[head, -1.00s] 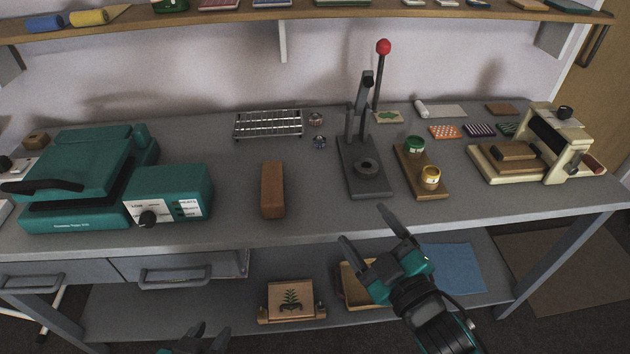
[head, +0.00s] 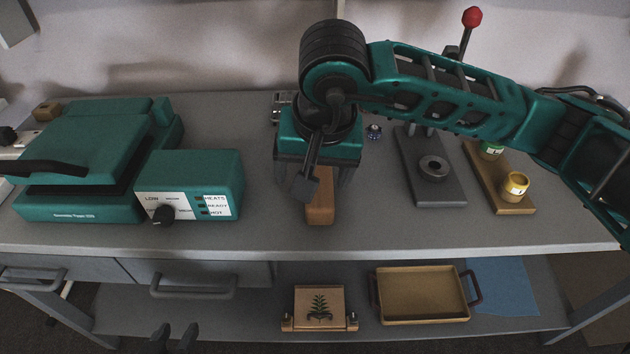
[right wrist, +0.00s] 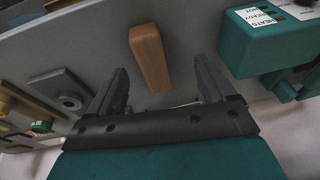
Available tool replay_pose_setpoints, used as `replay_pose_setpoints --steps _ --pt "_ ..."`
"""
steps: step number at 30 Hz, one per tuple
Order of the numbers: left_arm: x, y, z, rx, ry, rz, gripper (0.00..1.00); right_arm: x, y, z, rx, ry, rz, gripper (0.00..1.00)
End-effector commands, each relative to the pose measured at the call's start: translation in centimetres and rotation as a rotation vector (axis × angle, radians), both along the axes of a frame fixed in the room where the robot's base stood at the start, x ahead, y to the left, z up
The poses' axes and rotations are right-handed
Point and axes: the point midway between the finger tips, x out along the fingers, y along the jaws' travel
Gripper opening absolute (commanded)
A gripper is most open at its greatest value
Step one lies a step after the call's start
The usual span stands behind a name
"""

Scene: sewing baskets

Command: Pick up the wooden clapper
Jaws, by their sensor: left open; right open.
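The wooden clapper (head: 321,208) is a long brown block lying on the grey bench. In the head view, my right gripper and forearm hide its far part. My right gripper (head: 315,182) points down over the clapper, with its fingers apart and nothing held. In the right wrist view, the clapper (right wrist: 149,57) shows whole, beyond and between the open fingers of the gripper (right wrist: 160,72); they do not appear to grip it. My left gripper (head: 174,337) is low at the bottom edge of the head view, open and empty, in front of the bench.
A teal heat press (head: 100,165) and its control box (head: 190,184) stand left of the clapper. A dark press stand (head: 430,170) and a wooden holder with pots (head: 498,178) stand right. The lower shelf holds a plant-print block (head: 319,305) and a tray (head: 420,318).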

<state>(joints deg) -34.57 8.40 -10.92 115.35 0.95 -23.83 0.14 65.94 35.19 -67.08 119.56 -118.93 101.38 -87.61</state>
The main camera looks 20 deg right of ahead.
Motion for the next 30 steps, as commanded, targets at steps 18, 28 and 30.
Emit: replay_pose_setpoints --steps 18,28,30 --pt "-0.1 -0.4 -0.7 -0.006 0.004 -0.008 0.43 4.4 -3.4 -5.3 -0.145 -0.097 0.008 0.83" --pt "0.0 -0.5 -0.6 -0.007 0.002 -0.009 0.43 5.8 -2.9 -8.8 -0.142 -0.094 0.007 0.83" --pt "-0.1 -0.5 -0.8 -0.008 0.003 -0.009 0.43 6.2 -3.1 -9.6 -0.143 -0.095 0.007 0.83"
